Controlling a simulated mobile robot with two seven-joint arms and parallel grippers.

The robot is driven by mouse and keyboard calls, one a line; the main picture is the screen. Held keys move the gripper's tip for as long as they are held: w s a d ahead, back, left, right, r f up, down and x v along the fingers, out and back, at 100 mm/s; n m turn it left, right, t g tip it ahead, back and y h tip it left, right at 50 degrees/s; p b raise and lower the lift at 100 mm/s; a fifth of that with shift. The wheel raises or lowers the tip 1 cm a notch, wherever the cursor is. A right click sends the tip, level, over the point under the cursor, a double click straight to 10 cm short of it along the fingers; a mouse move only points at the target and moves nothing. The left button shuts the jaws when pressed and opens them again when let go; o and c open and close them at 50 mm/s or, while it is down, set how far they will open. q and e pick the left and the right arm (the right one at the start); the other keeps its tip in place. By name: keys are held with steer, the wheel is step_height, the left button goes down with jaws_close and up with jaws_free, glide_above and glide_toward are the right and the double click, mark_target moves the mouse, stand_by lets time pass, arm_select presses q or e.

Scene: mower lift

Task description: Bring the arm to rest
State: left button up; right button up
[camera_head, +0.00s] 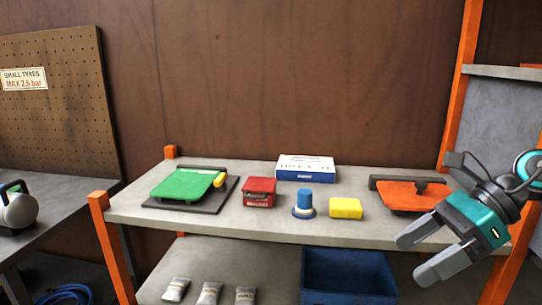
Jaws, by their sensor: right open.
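My right gripper (425,257) is at the right of the head view, in front of the front right edge of the shelf unit's grey top (250,226). Its two grey fingers are spread apart with nothing between them. It hides part of the top's front right edge. An orange pan-like piece (405,196) with a dark bar lies on the top just behind the gripper; it looks apart from the fingers, though the arm covers its right side. My left gripper is out of view.
Below are a blue bin (350,278) and several small packets (209,293). Orange posts (112,250) flank the shelves.

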steer(key=w+a+f+m+t+y, duration=0.2)
steer(key=a+m+t+y, duration=0.25)
steer(key=m, duration=0.35)
steer(key=w+a+f+m+t+y, duration=0.1)
steer(key=a+f+m+t+y, duration=0.1)
steer(key=a+m+t+y, duration=0.45)
steer(key=d+f+m+t+h, duration=0.25)
steer(key=f+m+h, duration=0.45)
steer(key=m, duration=0.4)
steer(key=d+f+m+t+h, duration=0.1)
steer(key=f+m+t+h, duration=0.2)
steer(key=f+m+h, duration=0.55)
steer(key=s+f+m+g+h, duration=0.3)
steer(key=s+f+m+g, duration=0.4)
steer(key=s+f+m, duration=0.5)
step_height(320, 180, down, 3)
steer(key=shift+s+a+m, duration=0.3)
steer(key=shift+a+m, duration=0.15)
steer(key=shift+m, duration=0.45)
